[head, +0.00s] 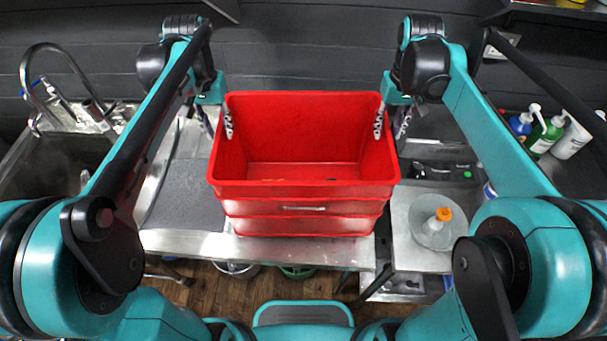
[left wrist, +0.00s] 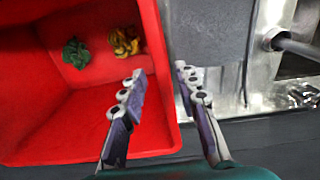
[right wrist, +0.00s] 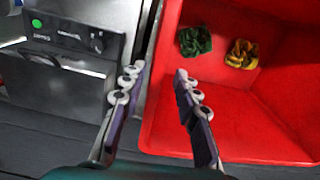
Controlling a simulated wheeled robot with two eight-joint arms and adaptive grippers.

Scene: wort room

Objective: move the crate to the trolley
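The red crate (head: 305,190) stands upright on the steel counter (head: 180,242), in front of me. In the left wrist view, a green crumpled thing (left wrist: 76,53) and a yellow one (left wrist: 124,42) lie inside it. My left gripper (head: 217,121) straddles the crate's left wall, one finger inside and one outside. My right gripper (head: 391,122) straddles the right wall the same way. Both wrist views show the fingers apart, with the rim between them and gaps visible. I cannot clearly identify a trolley.
A sink with a tap (head: 75,85) is at the left. A grey mat (head: 185,195) lies left of the crate. At the right, a container with an orange cap (head: 443,214) stands on a steel surface (head: 410,255). Pump bottles (head: 543,135) are at the far right.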

